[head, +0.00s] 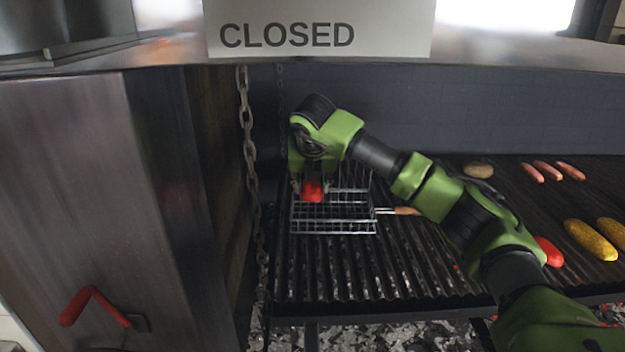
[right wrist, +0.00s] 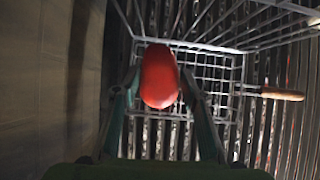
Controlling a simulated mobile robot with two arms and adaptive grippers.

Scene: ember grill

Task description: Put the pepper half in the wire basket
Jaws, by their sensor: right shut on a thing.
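The red pepper half (head: 312,191) is held in my right gripper (head: 311,183), which points down over the wire basket (head: 348,227). In the right wrist view the pepper half (right wrist: 159,78) sits between the two fingers, with the basket's wire grid (right wrist: 213,74) behind and below it. The pepper looks to be over or within the left part of the basket; I cannot tell how far it is above the basket floor. The basket stands on the grill, its wooden handle (head: 406,211) pointing right. My left gripper is not in view.
The grill grate (head: 385,265) spreads around the basket. Another red piece (head: 549,252), yellow cobs (head: 590,240), sausages (head: 546,171) and a round brownish item (head: 479,170) lie to the right. A chain (head: 247,135) and steel wall stand left. A CLOSED sign (head: 320,30) hangs in front.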

